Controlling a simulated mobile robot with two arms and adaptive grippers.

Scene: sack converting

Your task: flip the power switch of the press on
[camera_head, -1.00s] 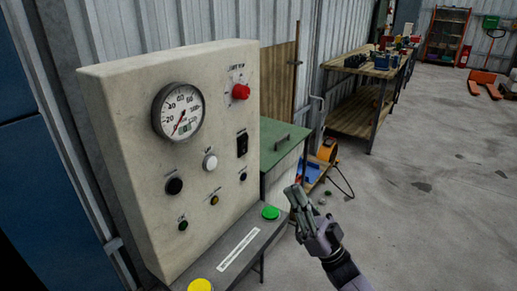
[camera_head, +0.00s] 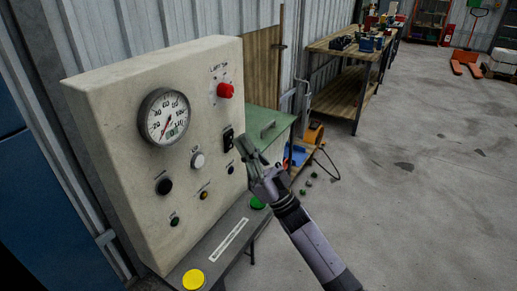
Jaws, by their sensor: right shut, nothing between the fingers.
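The press's control panel (camera_head: 119,131) is a cream upright box on the left. Its black rocker switch (camera_head: 228,139) sits on the right part of the face, below a red knob (camera_head: 225,90). I cannot tell which way the rocker is set. My right gripper (camera_head: 246,146) is shut and empty, its fingertips just to the right of the switch in the picture. Whether the fingertips touch the panel is not clear. My left gripper is not in view.
The panel also carries a gauge (camera_head: 164,117), a white button (camera_head: 197,160) and a black knob (camera_head: 164,187). The ledge below holds a yellow button (camera_head: 193,279) and a green button (camera_head: 257,202). A green cabinet (camera_head: 262,117) and a wooden workbench (camera_head: 338,103) stand behind. Open floor lies to the right.

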